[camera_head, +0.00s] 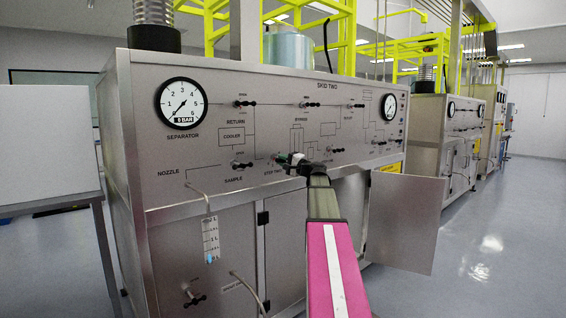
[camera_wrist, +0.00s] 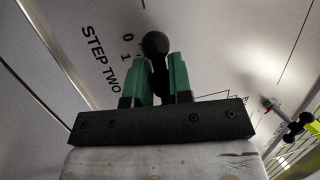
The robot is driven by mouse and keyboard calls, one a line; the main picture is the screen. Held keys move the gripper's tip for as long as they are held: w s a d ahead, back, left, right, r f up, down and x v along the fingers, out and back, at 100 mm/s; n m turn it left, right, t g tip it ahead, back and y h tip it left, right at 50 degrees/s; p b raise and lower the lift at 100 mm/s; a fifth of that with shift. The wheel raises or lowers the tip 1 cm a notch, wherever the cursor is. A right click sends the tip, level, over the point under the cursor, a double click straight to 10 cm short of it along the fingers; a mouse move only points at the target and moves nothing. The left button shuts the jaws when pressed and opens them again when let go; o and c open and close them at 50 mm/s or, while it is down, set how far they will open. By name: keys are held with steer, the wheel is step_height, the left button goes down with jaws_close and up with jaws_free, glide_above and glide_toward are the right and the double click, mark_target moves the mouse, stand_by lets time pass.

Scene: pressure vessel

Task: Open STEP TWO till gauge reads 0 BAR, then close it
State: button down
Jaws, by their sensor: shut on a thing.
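The STEP TWO valve handle, black with a round knob (camera_wrist: 155,44), shows in the wrist view between the green fingers of my gripper (camera_wrist: 160,80). My gripper is shut on it, and the fingers hide its lower part. The "STEP TWO" label with 0 and 1 marks is printed to its left. In the head view my gripper (camera_head: 284,158) is at the lower middle of the panel, over the STEP TWO label. The SEPARATOR gauge (camera_head: 182,103) is at the panel's upper left. Its needle points to the lower left, near the low end.
The SAMPLE valve (camera_head: 241,166) is left of my gripper. Several other black valve handles sit higher on the panel (camera_head: 300,85). A second gauge (camera_head: 389,107) is at the right. A cabinet door (camera_head: 405,222) stands open below right. The floor farther right is clear.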

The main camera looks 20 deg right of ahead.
steer(key=shift+d+r, duration=0.1)
steer(key=shift+r, duration=0.15)
steer(key=c, duration=1.1)
jaws_free()
steer(key=shift+f, duration=0.1)
steer(key=v, duration=1)
steer(key=shift+s+d, duration=0.15)
steer(key=shift+s, duration=0.25)
